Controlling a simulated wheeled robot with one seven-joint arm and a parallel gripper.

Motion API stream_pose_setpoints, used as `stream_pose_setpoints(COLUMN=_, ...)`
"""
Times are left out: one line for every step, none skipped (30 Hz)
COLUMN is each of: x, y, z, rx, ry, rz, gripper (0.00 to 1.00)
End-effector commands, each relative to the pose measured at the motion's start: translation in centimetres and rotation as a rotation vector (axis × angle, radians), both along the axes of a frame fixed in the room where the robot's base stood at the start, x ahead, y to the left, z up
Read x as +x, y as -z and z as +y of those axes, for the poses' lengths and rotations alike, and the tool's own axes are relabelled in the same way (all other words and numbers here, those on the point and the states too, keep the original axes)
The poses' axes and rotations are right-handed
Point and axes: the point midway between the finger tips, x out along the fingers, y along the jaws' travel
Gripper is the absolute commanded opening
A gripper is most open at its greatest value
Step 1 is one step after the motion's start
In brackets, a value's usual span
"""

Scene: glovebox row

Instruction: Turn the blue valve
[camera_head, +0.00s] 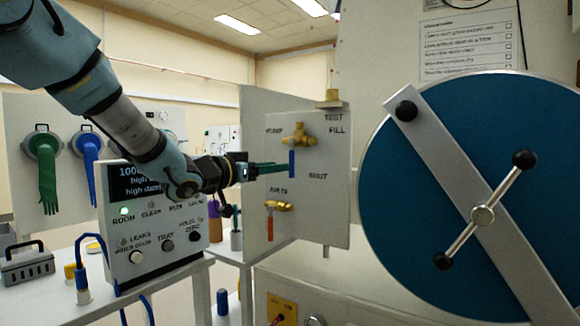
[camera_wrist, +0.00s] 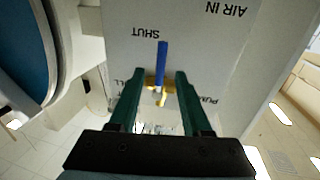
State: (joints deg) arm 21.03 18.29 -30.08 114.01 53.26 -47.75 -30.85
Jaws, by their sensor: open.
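The blue valve has a blue lever (camera_head: 291,163) on a brass body (camera_head: 299,135), mounted on the upright white panel (camera_head: 255,110). In the head view the lever hangs straight down from the body, to the left of the SHUT label. In the wrist view, which is upside down, the lever (camera_wrist: 161,62) points up toward SHUT and the brass body (camera_wrist: 152,84) shows behind the finger gap. My gripper (camera_wrist: 160,76) is open, with its dark green fingers on either side of the valve in that view. I cannot tell whether either finger touches the lever.
Below on the same panel is a second brass valve with a red-orange lever (camera_head: 270,226), labelled AIR IN. A large blue round door (camera_head: 415,190) with a grey bar and spoked handle stands right of the panel. A control box (camera_head: 150,240) stands below my arm.

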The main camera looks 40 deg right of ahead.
Motion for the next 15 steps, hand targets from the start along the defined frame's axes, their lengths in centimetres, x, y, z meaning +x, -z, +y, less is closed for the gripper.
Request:
stream_pose_setpoints(x=0.0, y=-0.1, z=-1.1, rx=-0.001, ry=0.003, rz=0.002, gripper=0.48)
stream_pose_setpoints(x=0.0, y=-0.1, z=-1.7, rx=0.0, ry=0.002, rz=0.004, gripper=0.48)
stream_pose_setpoints(x=0.1, y=-0.1, z=-2.4, rx=0.0, ry=0.001, rz=0.003, gripper=0.48)
stream_pose_setpoints(x=0.1, y=-0.1, z=-2.9, rx=0.0, ry=0.002, rz=0.002, gripper=0.48)
stream_pose_setpoints(x=0.2, y=-0.1, z=-3.5, rx=0.0, ry=0.001, rz=0.001, gripper=0.48)
stream_pose_setpoints(x=0.2, y=-0.1, z=-4.0, rx=0.001, ry=0.0, rz=0.002, gripper=0.48)
stream_pose_setpoints(x=0.3, y=-0.1, z=-4.5, rx=0.0, ry=0.0, rz=0.003, gripper=0.48)
stream_pose_setpoints(x=0.3, y=-0.1, z=-4.9, rx=0.0, ry=0.0, rz=0.002, gripper=0.48)
stream_pose_setpoints(x=0.3, y=-0.1, z=-5.3, rx=0.001, ry=-0.001, rz=0.001, gripper=0.48)
stream_pose_setpoints(x=0.4, y=-0.1, z=-5.6, rx=0.001, ry=-0.002, rz=0.0, gripper=0.48)
stream_pose_setpoints(x=0.4, y=0.0, z=-5.8, rx=0.001, ry=-0.002, rz=0.0, gripper=0.48)
stream_pose_setpoints(x=0.4, y=0.0, z=-6.1, rx=0.001, ry=-0.002, rz=0.0, gripper=0.48)
stream_pose_setpoints(x=0.4, y=0.0, z=-6.3, rx=0.001, ry=-0.002, rz=0.0, gripper=0.48)
stream_pose_setpoints(x=0.4, y=0.0, z=-6.4, rx=0.001, ry=-0.002, rz=0.0, gripper=0.48)
stream_pose_setpoints(x=0.4, y=0.0, z=-6.5, rx=0.001, ry=-0.002, rz=0.0, gripper=0.48)
